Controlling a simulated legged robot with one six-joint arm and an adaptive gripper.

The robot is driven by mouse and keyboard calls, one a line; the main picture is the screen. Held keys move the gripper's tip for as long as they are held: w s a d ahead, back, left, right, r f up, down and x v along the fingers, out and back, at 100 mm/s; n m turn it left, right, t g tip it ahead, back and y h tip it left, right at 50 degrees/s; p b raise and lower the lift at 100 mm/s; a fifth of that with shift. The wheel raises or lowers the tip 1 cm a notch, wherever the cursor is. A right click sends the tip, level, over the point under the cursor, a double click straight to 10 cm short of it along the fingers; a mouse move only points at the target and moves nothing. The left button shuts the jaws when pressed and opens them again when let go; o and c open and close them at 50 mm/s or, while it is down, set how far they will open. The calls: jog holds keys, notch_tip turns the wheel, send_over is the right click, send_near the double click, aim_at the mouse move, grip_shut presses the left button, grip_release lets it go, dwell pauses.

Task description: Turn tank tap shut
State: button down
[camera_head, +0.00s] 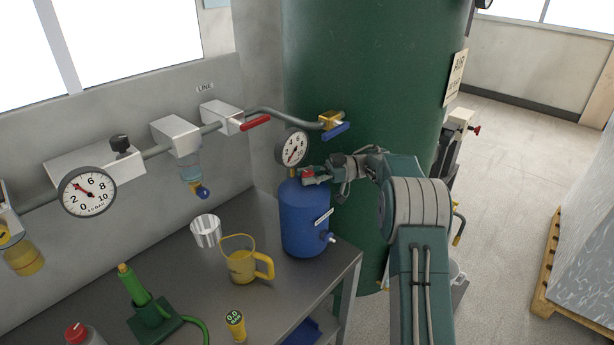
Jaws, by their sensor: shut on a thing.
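A small blue tank (304,222) stands upright on the bench's right end, with a round dial gauge (292,148) above its top. A red tap handle (309,174) shows at the top of this tank, just right of the gauge's stem. My gripper (318,174) reaches in from the right and is shut on the red handle. The fingers are small in view and partly cover the tap, so its exact angle is hard to tell. A brass valve with a blue lever (336,131) sits on the pipe at the large green tank (375,60), above and apart from my gripper.
A wall pipe carries a red lever (256,122), a regulator gauge (88,192) and a filter bowl (187,166). Open floor (510,160) lies right.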

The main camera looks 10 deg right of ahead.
jog(key=shift+w+r+n+g, duration=0.1)
jog(key=shift+n+g, duration=0.5)
jog(key=shift+g, duration=0.3)
jog(key=shift+c, duration=1.5)
grip_release()
jog(key=shift+d, duration=0.1)
jog(key=shift+t, duration=0.3)
